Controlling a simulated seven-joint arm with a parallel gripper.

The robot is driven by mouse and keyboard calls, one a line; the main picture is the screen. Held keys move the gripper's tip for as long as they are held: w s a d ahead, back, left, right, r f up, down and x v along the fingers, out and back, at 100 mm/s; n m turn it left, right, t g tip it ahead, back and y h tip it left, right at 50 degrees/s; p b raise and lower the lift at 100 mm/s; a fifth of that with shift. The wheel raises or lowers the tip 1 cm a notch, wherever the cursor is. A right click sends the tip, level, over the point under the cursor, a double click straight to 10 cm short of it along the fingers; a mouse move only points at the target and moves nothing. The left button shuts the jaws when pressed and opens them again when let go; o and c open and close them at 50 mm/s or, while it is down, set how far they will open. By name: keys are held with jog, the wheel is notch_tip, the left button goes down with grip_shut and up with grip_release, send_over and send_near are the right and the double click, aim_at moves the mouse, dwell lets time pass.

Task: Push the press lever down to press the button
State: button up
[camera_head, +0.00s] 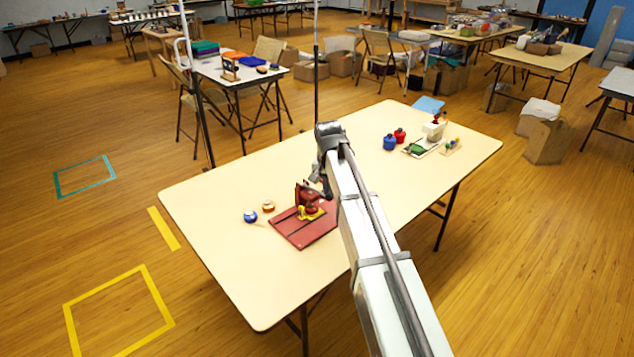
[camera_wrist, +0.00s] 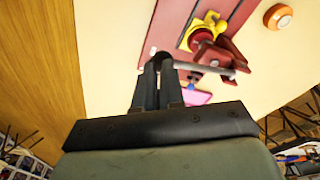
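The red button press (camera_head: 308,198) stands on a red board (camera_head: 291,233) near the left part of the table, with a yellow part at its base. In the wrist view the press (camera_wrist: 224,58) shows its red frame, a round red part, the yellow part (camera_wrist: 205,28) and a pale lever bar (camera_wrist: 208,69). My gripper (camera_head: 322,190) is just right of the press in the head view. In the wrist view its dark fingers (camera_wrist: 162,62) meet at the tips, shut and empty, beside the lever's left end. I cannot tell whether they touch it.
A blue-and-white round item (camera_head: 250,216) and an orange-and-white one (camera_head: 268,206) lie left of the board. Blue (camera_head: 389,142) and red jars (camera_head: 400,135) and a white press (camera_head: 433,130) stand farther back. The table's middle is clear.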

notch_tip(320, 180, up, 8)
jog(key=shift+r, duration=0.2)
dwell(0.9)
jog(key=shift+o, duration=0.2)
dwell(1.2)
